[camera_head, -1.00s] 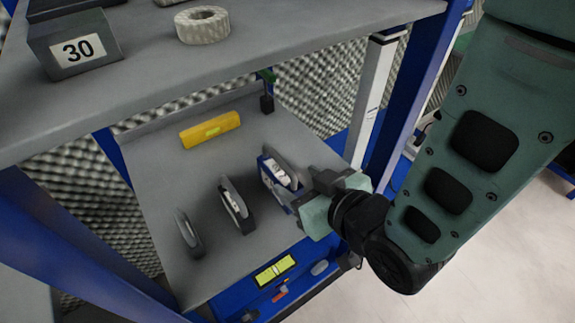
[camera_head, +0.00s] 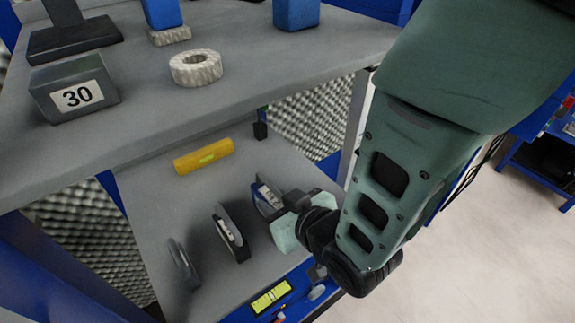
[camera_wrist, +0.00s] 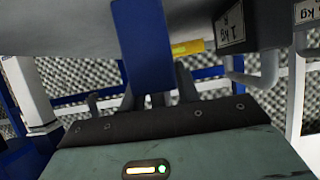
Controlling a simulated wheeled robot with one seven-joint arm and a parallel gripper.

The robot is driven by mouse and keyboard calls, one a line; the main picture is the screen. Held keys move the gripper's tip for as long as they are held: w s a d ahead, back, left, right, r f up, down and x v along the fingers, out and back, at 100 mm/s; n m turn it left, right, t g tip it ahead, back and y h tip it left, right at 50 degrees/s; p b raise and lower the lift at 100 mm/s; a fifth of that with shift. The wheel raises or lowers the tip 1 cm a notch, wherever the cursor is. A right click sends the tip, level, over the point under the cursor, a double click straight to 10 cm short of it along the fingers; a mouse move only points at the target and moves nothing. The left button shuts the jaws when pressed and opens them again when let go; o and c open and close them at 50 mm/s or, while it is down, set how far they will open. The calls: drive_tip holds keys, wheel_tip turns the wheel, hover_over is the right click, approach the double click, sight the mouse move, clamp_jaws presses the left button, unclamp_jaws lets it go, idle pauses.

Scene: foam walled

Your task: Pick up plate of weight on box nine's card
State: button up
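Three weight plates stand on edge on the lower grey shelf in the head view: a small one at left (camera_head: 183,263), a middle one (camera_head: 230,233) and a right one (camera_head: 266,196). My gripper (camera_head: 283,206) is beside the right plate and partly hides it. In the wrist view a blue upright piece (camera_wrist: 143,45) stands in front of my gripper's fingers (camera_wrist: 160,92). Whether the fingers close on it is unclear. I see no card marked for box nine.
A yellow bar (camera_head: 204,156) lies at the back of the lower shelf. Above, the upper shelf (camera_head: 150,115) holds a block marked 30 (camera_head: 75,90) and a pale ring (camera_head: 196,67).

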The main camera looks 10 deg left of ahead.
clamp_jaws()
idle(1.0)
drive_tip(key=shift+w+a+r, duration=0.1)
drive_tip(key=shift+r, duration=0.1)
